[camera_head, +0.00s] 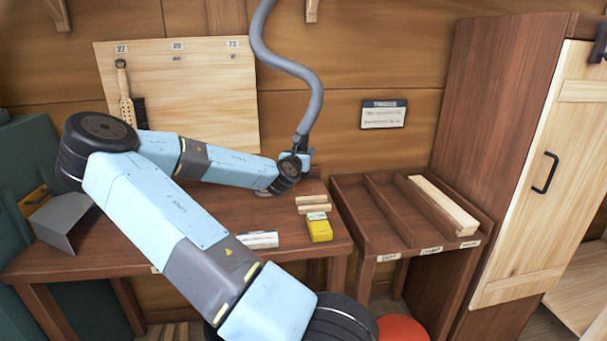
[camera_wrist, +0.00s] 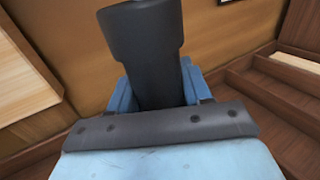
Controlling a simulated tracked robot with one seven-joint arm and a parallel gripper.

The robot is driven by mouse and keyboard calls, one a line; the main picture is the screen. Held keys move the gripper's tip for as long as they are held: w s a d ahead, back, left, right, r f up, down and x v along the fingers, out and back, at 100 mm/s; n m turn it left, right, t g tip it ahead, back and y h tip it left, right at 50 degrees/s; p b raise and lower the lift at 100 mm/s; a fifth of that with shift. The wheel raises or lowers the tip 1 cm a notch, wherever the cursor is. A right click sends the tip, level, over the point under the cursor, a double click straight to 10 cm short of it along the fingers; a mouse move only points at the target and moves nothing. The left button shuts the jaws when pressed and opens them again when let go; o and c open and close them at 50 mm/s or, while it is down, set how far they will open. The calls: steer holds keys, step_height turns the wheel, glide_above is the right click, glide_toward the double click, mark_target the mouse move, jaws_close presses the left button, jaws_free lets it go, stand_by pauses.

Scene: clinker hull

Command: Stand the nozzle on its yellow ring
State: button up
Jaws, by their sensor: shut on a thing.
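My gripper (camera_head: 303,157) is above the back right part of the workbench (camera_head: 95,240), shut on the dark nozzle (camera_head: 299,143). In the wrist view the nozzle (camera_wrist: 145,45) stands up between the blue fingers of my gripper (camera_wrist: 158,88), its wide end toward the top. A grey hose (camera_head: 314,95) runs from the nozzle up the wall. I cannot make out the yellow ring for certain; a small pale round patch on the bench beside my wrist is partly hidden by my arm.
A yellow block-like tool (camera_head: 320,230), wood pieces (camera_head: 312,208) and a pale block (camera_head: 258,240) lie on the bench.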

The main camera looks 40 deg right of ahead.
steer(key=shift+w+d+f, duration=1.05)
steer(key=shift+f, duration=0.7)
steer(key=shift+w+d+f, duration=1.05)
steer(key=shift+d+f, duration=0.05)
steer(key=shift+f, duration=0.7)
steer(key=shift+w+d+f, duration=1.05)
steer(key=shift+f, duration=0.7)
steer(key=shift+f, duration=0.15)
steer(key=o, duration=1.2)
steer(key=v, duration=1.2)
